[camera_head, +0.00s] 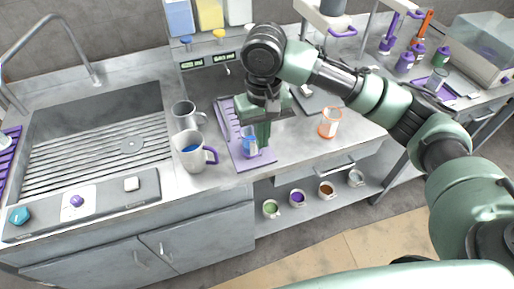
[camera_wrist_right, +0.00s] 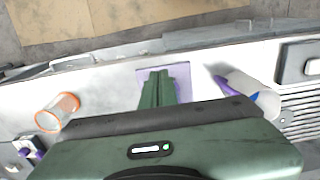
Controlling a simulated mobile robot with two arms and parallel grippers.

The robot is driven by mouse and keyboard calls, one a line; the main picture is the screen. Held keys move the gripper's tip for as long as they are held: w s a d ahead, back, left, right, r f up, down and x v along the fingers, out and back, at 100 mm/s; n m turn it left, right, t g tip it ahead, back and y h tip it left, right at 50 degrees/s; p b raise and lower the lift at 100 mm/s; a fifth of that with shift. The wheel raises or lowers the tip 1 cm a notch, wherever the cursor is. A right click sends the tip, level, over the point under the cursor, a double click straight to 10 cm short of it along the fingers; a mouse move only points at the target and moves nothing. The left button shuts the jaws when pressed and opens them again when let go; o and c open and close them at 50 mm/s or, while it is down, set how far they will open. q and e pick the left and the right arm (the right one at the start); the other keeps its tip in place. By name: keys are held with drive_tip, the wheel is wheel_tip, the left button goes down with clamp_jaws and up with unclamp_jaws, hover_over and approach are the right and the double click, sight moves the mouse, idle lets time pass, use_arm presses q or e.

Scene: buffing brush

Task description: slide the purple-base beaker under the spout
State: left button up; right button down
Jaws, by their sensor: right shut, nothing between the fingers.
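A small clear beaker with blue and purple on it (camera_head: 249,146), seemingly the purple-base beaker, stands on the purple mat (camera_head: 235,158) near its front end. My right gripper (camera_head: 263,143) points down just right of and partly over it; whether they touch I cannot tell. Its green fingers (camera_wrist_right: 160,88) are shut and empty above the mat in the wrist view, where the beaker is hidden. The spout (camera_head: 227,71) juts from the dispenser front (camera_head: 212,66) behind the mat. My left gripper is not in view.
A white mug with a purple handle (camera_head: 190,152) and a grey mug (camera_head: 184,116) stand left of the mat. An orange-rimmed beaker (camera_head: 330,122) stands to the right, also in the wrist view (camera_wrist_right: 57,112). The sink (camera_head: 95,130) is at left. The counter's front edge is close.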

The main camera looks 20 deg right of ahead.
sight(249, 149)
wheel_tip(249, 149, down, 10)
drive_tip(key=shift+d+p, duration=0.1)
drive_tip(key=shift+p, duration=0.75)
drive_tip(key=w, duration=0.2)
drive_tip(key=shift+w+r+p, duration=0.2)
drive_tip(key=shift+w+p, duration=0.1)
drive_tip(key=shift+p, duration=0.1)
drive_tip(key=shift+w+f, duration=0.1)
drive_tip(key=shift+w, duration=0.65)
